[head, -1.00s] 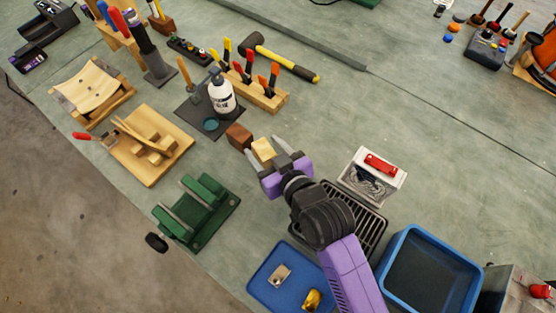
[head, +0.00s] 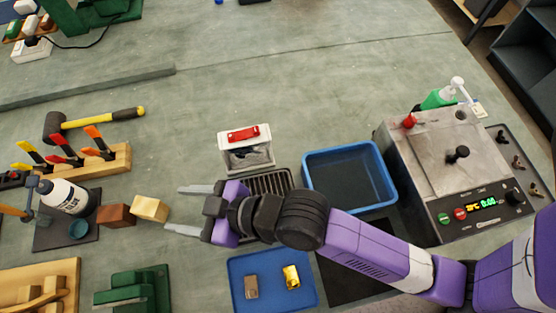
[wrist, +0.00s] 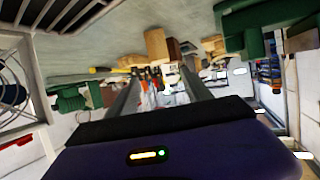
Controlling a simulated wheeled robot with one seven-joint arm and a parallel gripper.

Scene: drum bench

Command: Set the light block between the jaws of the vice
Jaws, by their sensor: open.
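The light block (head: 149,208), a pale wooden cube, stands on the bench against a darker brown block (head: 116,215). My gripper (head: 175,209) is open and empty, its two fingers pointing left toward the light block, with the tips close to its right side in the head view. In the wrist view the light block (wrist: 156,43) shows beyond the fingertips, apart from them. The green vice (head: 133,288) is at the lower left of the head view, cut off by the picture edge. Its jaws are not clearly visible there. A green part, likely the vice (wrist: 240,28), is at the upper right in the wrist view.
A glue bottle (head: 65,197) stands left of the blocks. A black grill (head: 268,183) lies beneath my gripper's wrist.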

